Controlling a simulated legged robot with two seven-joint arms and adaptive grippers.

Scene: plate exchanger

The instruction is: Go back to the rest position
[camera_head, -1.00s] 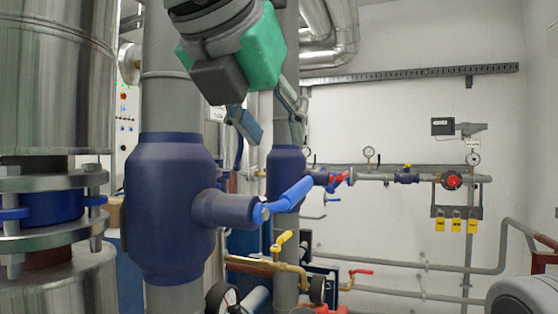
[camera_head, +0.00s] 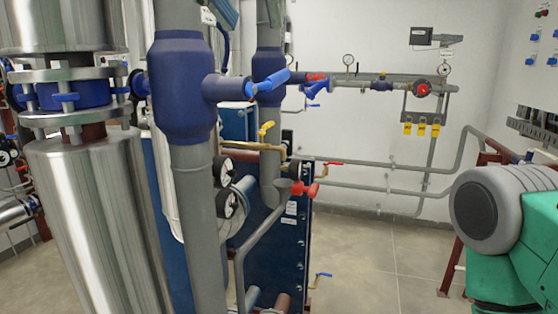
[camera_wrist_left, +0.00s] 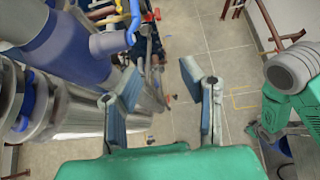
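My left gripper (camera_head: 248,12) shows only at the top edge of the head view, where its finger ends hang in. In the left wrist view the left gripper (camera_wrist_left: 158,88) has its two fingers spread apart, with nothing between them. In the head view, the blue valve body (camera_head: 183,88) on the grey vertical pipe has a blue lever (camera_head: 268,84) pointing to the right. The left gripper is above this lever and apart from it.
Shiny metal columns (camera_head: 95,220) stand at the left. Pressure gauges (camera_head: 224,171), a yellow-handled valve (camera_head: 266,129) and red-handled valves (camera_head: 304,191) sit around the dark blue exchanger (camera_head: 291,250). Pipes run along the back wall.

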